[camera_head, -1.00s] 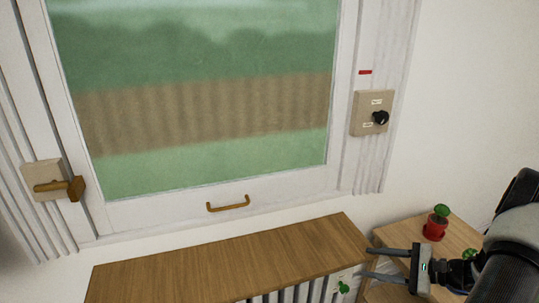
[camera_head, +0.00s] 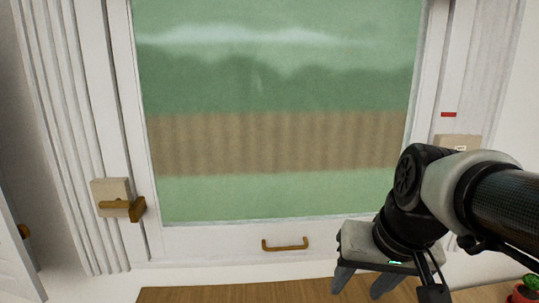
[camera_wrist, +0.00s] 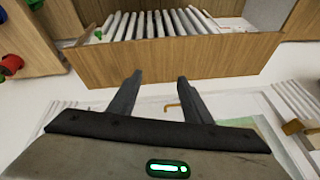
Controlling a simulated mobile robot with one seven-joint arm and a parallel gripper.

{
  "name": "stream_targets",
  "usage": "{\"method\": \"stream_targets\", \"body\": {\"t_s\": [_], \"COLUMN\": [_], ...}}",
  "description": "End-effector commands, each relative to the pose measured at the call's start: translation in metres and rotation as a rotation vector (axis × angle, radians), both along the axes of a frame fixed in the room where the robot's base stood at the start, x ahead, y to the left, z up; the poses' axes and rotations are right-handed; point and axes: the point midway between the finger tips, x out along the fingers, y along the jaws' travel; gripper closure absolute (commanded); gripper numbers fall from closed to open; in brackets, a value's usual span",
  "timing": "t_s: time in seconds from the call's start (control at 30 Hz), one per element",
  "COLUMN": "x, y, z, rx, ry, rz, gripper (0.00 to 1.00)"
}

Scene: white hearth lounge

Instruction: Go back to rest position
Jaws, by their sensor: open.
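My gripper (camera_head: 364,287) is in the lower right of the head view, in front of the window's lower frame and above the wooden shelf (camera_head: 240,294). Its two fingers point down and are apart, with nothing between them. In the wrist view my gripper (camera_wrist: 159,80) also shows open and empty.
The window (camera_head: 275,90) has a brass pull handle (camera_head: 285,245) at its bottom and a brass latch (camera_head: 122,205) at left. A red pot (camera_head: 525,293) with a plant is at the lower right corner.

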Motion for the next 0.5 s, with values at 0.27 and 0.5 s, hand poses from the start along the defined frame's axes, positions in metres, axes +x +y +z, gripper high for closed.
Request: {"method": "stream_targets", "body": {"t_s": [0.27, 0.5], "x": [-0.045, -0.049], "y": [0.008, 0.007], "z": [0.003, 0.054], "rx": [-0.118, -0.135], "ry": [-0.112, -0.122], "rz": [0.085, 0.091], "gripper": [0.55, 0.55]}}
